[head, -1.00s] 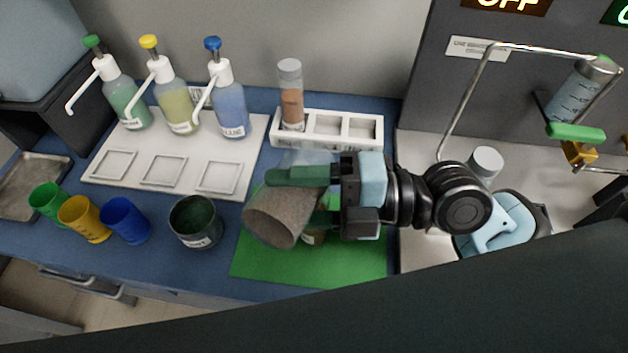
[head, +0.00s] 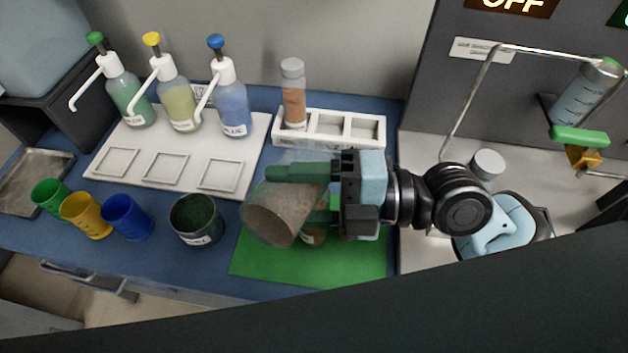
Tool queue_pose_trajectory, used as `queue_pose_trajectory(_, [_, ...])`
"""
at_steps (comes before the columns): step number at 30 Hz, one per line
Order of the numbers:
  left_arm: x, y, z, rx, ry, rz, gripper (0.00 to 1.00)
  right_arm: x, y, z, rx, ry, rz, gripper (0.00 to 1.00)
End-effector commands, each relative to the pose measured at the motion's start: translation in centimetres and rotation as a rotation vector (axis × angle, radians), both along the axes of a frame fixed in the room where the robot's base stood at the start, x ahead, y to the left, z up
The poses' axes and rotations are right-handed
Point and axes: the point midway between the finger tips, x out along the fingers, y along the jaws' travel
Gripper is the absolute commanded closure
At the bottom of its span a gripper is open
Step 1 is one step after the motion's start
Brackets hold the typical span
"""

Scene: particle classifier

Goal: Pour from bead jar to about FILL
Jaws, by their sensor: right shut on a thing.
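My right gripper (head: 305,192) is shut on a grey-brown jar (head: 277,212), taken to be the bead jar. The jar is tilted, with its mouth towards the lower left, above the green mat (head: 300,262). Its contents cannot be made out clearly. Another small container (head: 312,238) shows partly beneath the gripper and jar; most of it is hidden, so its fill level and any FILL mark cannot be read. A dark labelled pot (head: 196,220) stands left of the jar. My left gripper is not in view.
Green (head: 50,197), yellow (head: 86,214) and blue (head: 126,217) cups stand at the left. Pump bottles (head: 232,112) stand on a white tray (head: 130,183). A white rack (head: 384,130) holds a capped tube (head: 294,100). A metal pipe (head: 470,105) rises at right.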

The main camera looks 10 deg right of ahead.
Motion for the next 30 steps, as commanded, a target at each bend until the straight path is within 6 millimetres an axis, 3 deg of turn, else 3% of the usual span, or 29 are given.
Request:
queue_pose_trajectory(26, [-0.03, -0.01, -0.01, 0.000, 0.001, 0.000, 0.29, 0.08, 0.37, 0.29, 0.024, 0.030, -0.004, 0.72])
queue_pose_trajectory(30, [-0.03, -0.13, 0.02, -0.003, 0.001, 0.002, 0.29, -0.04, -0.32, -0.15, -0.015, -0.019, 0.001, 0.72])
